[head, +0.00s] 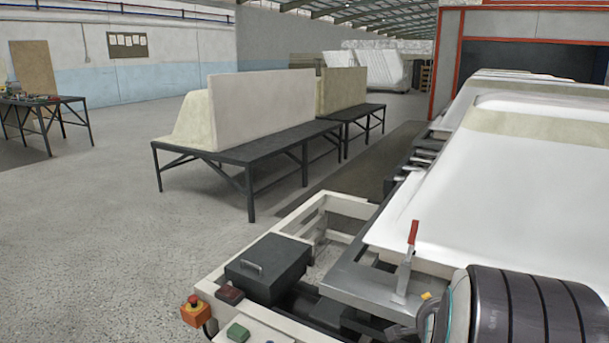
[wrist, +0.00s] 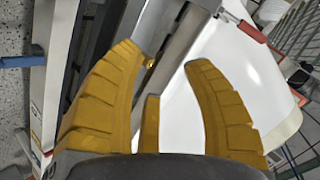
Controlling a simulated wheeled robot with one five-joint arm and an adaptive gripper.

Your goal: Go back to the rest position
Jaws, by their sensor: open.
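My gripper (wrist: 167,75) shows in the wrist view with its yellow fingers spread apart and nothing between them. Behind the fingers are a grey metal rail and a white tub shell (wrist: 213,60). In the head view, part of my arm shows at the lower right corner, in front of the white shell (head: 500,200), and the fingers are not seen there. A clamp with a red handle (head: 413,232) stands at the shell's near edge; a red handle (wrist: 252,31) also shows in the wrist view, apart from the fingers.
Dark tables (head: 250,150) with pale moulded pieces stand mid-left.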

